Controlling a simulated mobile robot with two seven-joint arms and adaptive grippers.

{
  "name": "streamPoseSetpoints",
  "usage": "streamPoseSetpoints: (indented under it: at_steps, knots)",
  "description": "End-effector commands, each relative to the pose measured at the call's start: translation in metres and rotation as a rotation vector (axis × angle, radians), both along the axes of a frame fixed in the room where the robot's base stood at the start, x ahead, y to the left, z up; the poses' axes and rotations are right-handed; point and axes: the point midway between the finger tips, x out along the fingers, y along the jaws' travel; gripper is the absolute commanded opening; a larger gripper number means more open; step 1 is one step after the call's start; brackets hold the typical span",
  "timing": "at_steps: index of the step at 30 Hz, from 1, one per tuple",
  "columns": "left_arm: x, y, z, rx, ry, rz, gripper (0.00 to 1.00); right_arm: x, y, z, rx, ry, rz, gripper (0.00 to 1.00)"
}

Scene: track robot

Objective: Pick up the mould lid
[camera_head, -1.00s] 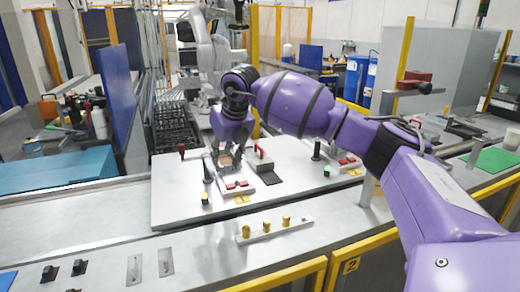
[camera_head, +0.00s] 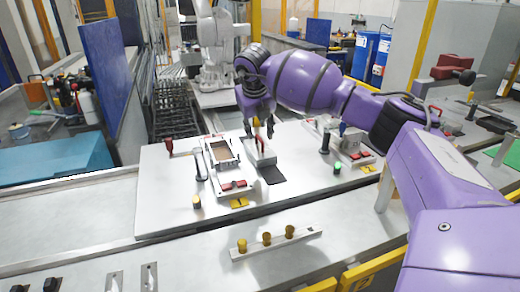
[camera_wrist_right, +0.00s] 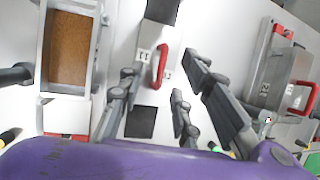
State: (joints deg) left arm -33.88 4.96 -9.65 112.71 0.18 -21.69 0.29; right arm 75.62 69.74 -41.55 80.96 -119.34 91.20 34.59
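The mould lid (camera_head: 262,152) is a pale block with a red handle, standing on the white worktop right of the open mould. It also shows in the right wrist view (camera_wrist_right: 153,42), with its red handle (camera_wrist_right: 160,68) between and beyond the fingers. My right gripper (camera_head: 258,132) is above the lid and hides part of it; in the wrist view its fingers (camera_wrist_right: 163,88) are spread apart and hold nothing. The open mould (camera_head: 232,185) is a light frame with a brown filling, also at the left of the wrist view (camera_wrist_right: 42,85). My left gripper is not in view.
A second mould (camera_head: 350,141) with a closed grey lid stands to the right. Dark posts (camera_head: 324,140) and (camera_head: 200,165) stand beside the moulds. A dark square pad (camera_head: 272,175) lies before the lid. A rail with yellow pegs (camera_head: 277,243) is in front.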

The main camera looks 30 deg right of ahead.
Motion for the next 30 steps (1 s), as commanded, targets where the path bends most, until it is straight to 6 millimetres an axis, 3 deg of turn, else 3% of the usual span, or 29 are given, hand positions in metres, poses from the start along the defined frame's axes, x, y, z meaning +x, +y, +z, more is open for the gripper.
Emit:
streamPoseSetpoints:
  at_steps: [7, 15, 23, 30]
  knots:
    - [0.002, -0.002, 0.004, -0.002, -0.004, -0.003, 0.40, 0.010, -0.009, -0.030, 0.000, 0.001, 0.000, 0.32]
    - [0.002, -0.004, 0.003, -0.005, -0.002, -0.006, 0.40, 0.011, -0.010, -0.034, 0.000, -0.001, 0.001, 0.32]
    - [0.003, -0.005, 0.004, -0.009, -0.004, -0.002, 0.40, 0.011, -0.010, -0.033, 0.000, -0.001, 0.001, 0.00]
    - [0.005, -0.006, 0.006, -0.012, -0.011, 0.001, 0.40, 0.011, -0.010, -0.033, 0.000, -0.001, 0.001, 0.00]
